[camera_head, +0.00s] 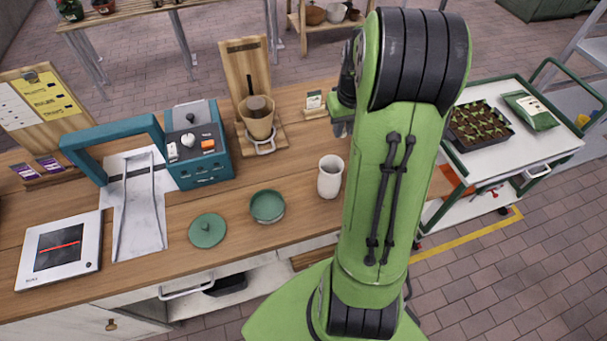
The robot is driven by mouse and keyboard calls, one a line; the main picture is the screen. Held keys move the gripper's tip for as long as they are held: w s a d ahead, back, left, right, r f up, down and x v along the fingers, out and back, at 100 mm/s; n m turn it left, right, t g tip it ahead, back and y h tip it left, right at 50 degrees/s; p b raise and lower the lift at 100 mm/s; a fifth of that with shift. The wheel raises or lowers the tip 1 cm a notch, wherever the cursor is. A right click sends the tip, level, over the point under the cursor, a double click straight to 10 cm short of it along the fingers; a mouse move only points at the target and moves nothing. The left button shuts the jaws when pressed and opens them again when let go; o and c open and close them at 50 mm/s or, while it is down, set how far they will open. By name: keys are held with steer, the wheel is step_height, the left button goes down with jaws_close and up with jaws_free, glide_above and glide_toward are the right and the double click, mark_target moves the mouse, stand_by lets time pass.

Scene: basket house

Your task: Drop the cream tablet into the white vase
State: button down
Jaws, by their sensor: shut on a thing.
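The white vase (330,178) stands upright on the wooden counter, just left of my arm, with its open mouth facing up. My gripper (342,128) shows only in part beyond and above the vase, beside my green arm, with its grey fingers pointing down. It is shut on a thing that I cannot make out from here. I cannot pick out the cream tablet anywhere in view; my arm hides part of the counter.
A green bowl (267,206) and a round green lid (207,230) lie left of the vase. A wooden stand with a cone-shaped cup (257,118) and a teal machine (197,150) stand behind. A trolley (550,145) is at the right. The counter's front strip is mostly clear.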

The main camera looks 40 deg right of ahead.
steer(key=shift+a+f, duration=0.15)
steer(key=shift+a, duration=0.15)
steer(key=f+b, duration=0.1)
steer(key=f, duration=0.1)
steer(key=f+b, duration=0.3)
steer(key=b, duration=0.1)
steer(key=shift+d+f, duration=0.35)
steer(key=shift+f, duration=0.05)
steer(key=c, duration=0.9)
jaws_free()
steer(key=shift+r, duration=0.1)
steer(key=r, duration=0.5)
steer(key=s+r+p, duration=0.1)
steer(key=r, duration=0.4)
steer(key=s+a+r, duration=0.1)
steer(key=r, duration=0.4)
steer(key=shift+s+r+p, duration=0.15)
steer(key=shift+r+p, duration=0.15)
steer(key=shift+p, duration=0.05)
